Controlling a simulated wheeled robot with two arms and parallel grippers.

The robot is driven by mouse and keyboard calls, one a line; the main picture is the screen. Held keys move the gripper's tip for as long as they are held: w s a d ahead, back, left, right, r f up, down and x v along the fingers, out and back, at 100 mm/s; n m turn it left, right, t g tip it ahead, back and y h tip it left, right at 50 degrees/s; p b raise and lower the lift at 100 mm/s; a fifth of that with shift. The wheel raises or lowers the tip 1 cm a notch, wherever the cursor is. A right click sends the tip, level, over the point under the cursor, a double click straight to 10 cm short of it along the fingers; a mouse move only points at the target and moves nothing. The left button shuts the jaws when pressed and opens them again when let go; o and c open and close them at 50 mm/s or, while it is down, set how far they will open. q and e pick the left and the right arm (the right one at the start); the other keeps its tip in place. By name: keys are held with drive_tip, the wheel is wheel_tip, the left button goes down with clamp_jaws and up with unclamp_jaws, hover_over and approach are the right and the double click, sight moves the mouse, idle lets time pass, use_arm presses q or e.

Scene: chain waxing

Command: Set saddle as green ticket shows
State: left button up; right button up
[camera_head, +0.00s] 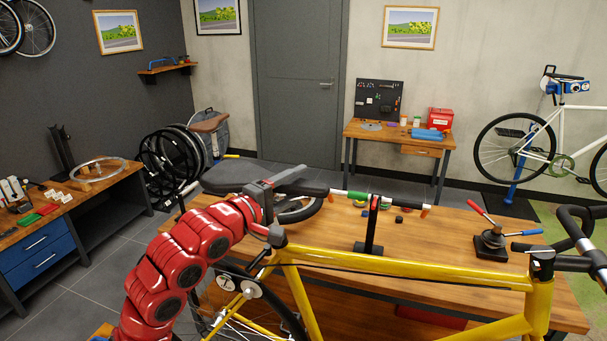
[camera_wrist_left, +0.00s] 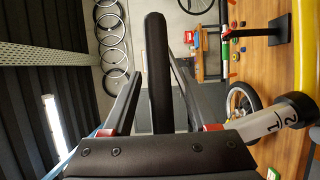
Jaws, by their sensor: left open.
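The black saddle (camera_head: 232,178) sits on the yellow bicycle (camera_head: 400,268), partly hidden behind my left gripper. In the left wrist view a narrow dark part, seemingly the saddle nose (camera_wrist_left: 157,70), lies between the two fingers. My left gripper (camera_head: 298,182) is open around it, with gaps on both sides; it also shows in the left wrist view (camera_wrist_left: 156,72). A pale post marked 1 and 2 (camera_wrist_left: 268,124) shows at the right there. A small flat green piece (camera_head: 29,220), possibly the green ticket, lies on the left bench; no writing is readable. My right gripper is out of view.
The wooden table (camera_head: 450,226) behind the bicycle carries a black stand (camera_head: 372,232) with a banded bar and a tool with red and blue handles (camera_head: 490,240). The left bench (camera_head: 92,186) holds a wheel and small items. Handlebars (camera_head: 575,240) stand at right.

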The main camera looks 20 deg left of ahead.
use_arm(q)
drive_tip(key=shift+x, duration=1.3)
clamp_jaws()
idle(0.5)
